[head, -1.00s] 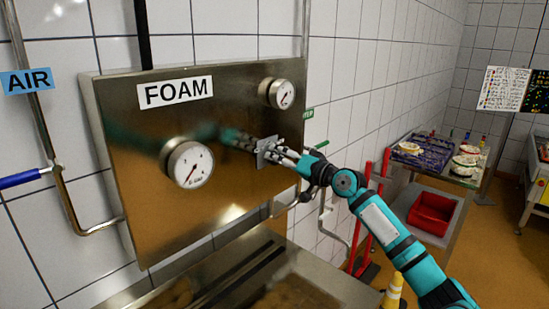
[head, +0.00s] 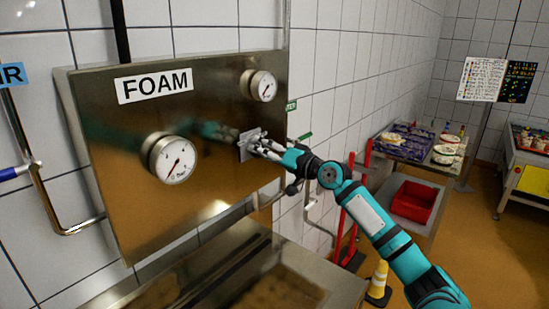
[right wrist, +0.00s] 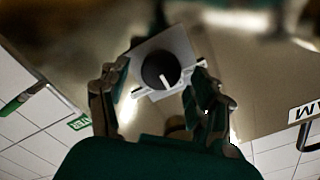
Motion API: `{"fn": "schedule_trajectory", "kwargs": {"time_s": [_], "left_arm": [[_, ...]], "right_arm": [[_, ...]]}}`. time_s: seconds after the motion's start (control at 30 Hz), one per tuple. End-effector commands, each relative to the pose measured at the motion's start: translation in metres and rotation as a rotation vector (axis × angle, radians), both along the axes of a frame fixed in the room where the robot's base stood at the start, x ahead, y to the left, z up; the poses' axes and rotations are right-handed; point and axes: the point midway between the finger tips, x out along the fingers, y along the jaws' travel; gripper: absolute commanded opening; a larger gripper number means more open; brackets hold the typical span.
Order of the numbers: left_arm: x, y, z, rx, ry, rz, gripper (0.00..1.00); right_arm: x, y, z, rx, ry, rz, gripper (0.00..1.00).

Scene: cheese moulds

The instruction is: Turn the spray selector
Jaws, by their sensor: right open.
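The spray selector (right wrist: 158,68) is a round black knob with a white pointer mark on a square metal plate. In the head view its plate (head: 245,149) is on the right part of the shiny FOAM panel (head: 130,222), and the knob is hidden by my fingers. My right gripper (head: 259,144) is open at the plate. In the right wrist view its fingers (right wrist: 160,85) stand on either side of the knob; I cannot tell whether they touch it. My left gripper is not in view.
Two round gauges (head: 172,158) (head: 262,87) are on the panel. A metal worktop (head: 330,284) is below it. A pipe with a blue handle (head: 14,172) is at left. A yellow cone (head: 379,278), red stand (head: 353,220) and cart with a red bin (head: 413,200) are at right.

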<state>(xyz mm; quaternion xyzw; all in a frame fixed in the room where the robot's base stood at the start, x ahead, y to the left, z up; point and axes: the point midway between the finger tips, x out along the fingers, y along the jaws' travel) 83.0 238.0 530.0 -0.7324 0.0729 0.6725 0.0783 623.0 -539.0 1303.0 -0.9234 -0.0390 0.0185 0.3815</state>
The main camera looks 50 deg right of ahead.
Motion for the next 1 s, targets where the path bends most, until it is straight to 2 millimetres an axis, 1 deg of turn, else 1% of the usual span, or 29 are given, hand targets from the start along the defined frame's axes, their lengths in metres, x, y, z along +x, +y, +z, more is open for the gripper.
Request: {"fn": "schedule_trajectory", "kwargs": {"time_s": [0.03,0.17,0.4,0.5,0.6,0.7,0.97,1.0], "left_arm": [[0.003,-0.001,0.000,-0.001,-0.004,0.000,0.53],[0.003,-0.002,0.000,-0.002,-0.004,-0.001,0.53],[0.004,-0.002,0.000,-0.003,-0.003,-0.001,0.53],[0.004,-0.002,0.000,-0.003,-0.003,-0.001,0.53],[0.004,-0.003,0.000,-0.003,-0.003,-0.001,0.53],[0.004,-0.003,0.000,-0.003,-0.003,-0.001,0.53],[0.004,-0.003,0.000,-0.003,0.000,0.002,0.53],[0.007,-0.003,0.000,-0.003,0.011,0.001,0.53]], "right_arm": [[-0.007,0.000,-0.001,-0.001,0.003,0.000,0.64],[-0.028,-0.002,-0.002,-0.002,0.005,-0.001,0.64],[-0.078,-0.005,-0.001,0.001,0.005,-0.002,0.64],[-0.094,-0.006,0.000,0.001,0.003,-0.001,0.64],[-0.104,-0.007,0.000,0.000,0.004,0.001,0.64],[-0.109,-0.007,0.001,0.000,0.003,0.000,0.64],[-0.111,-0.007,0.001,-0.001,0.003,0.001,0.64],[-0.110,-0.007,0.001,-0.001,0.003,0.001,0.64]]}}
